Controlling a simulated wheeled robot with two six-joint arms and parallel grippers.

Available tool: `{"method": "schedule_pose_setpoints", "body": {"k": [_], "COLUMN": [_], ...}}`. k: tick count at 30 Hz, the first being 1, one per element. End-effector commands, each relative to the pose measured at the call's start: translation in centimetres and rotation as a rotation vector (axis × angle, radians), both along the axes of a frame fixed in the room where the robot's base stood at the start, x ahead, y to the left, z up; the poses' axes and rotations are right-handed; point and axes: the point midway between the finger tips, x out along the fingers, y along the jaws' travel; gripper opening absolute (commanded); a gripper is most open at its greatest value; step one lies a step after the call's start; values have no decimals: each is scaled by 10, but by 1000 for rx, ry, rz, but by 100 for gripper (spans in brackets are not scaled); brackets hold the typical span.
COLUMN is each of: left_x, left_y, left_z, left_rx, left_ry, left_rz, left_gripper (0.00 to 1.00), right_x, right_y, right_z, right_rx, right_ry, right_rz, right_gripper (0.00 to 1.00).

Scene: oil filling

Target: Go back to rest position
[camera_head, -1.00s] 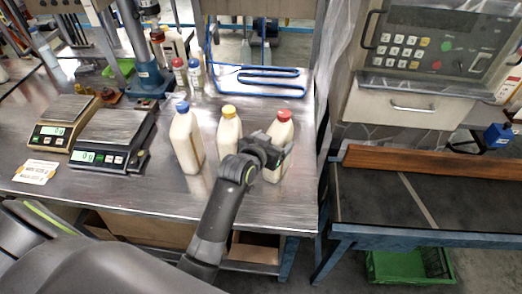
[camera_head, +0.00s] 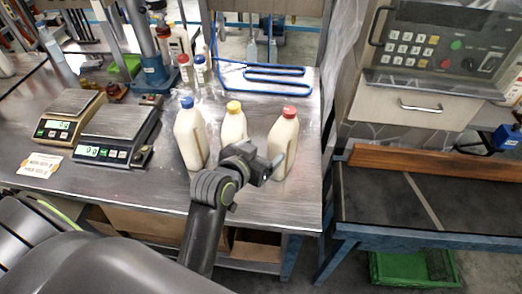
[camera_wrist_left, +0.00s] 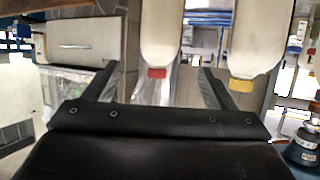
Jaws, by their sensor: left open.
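Three white bottles stand upright in a row on the metal table: a blue-capped bottle (camera_head: 190,137), a yellow-capped bottle (camera_head: 233,124) and a red-capped bottle (camera_head: 285,143). My left gripper (camera_head: 273,165) is in front of the yellow-capped and red-capped bottles and partly covers their lower parts. In the left wrist view, which looks upside down, my left gripper (camera_wrist_left: 160,88) has its fingers wide apart with nothing between the tips. The red-capped bottle (camera_wrist_left: 162,30) and yellow-capped bottle (camera_wrist_left: 255,40) show beyond the fingers. My right gripper is not in view.
Two scales, one gold (camera_head: 72,116) and one black (camera_head: 118,132), stand at the left with a label card (camera_head: 40,165). A blue wire rack (camera_head: 262,80) lies behind the bottles. A control panel (camera_head: 445,45) and a dark conveyor (camera_head: 400,205) are at the right.

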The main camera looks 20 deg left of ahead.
Motion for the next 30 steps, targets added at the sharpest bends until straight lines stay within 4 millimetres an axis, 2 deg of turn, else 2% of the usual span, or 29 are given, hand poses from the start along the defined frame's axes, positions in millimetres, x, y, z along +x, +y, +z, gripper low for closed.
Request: {"method": "schedule_pose_setpoints", "body": {"k": [9, 11, 13, 17, 21, 27, 29, 30], "left_x": [-1, -6, -21, -74, -143, -227, -252, -256], "left_y": [1, 4, 13, 40, 70, 101, 109, 112], "left_z": [-1, -7, -22, -64, -99, -121, -124, -130], "left_rx": [1, 5, 17, 52, 90, 138, 153, 155], "left_ry": [4, 27, 86, 286, 513, 768, 837, 859], "left_rz": [1, 6, 17, 58, 119, 205, 231, 239], "left_gripper": [78, 78, 78, 78, 78, 78, 78, 78], "right_x": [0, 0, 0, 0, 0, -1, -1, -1], "right_y": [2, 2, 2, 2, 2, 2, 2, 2], "right_z": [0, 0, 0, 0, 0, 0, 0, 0], "right_rx": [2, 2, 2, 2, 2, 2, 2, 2], "right_ry": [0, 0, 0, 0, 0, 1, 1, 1], "right_rz": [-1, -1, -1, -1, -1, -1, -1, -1], "right_gripper": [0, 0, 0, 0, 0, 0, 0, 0]}}
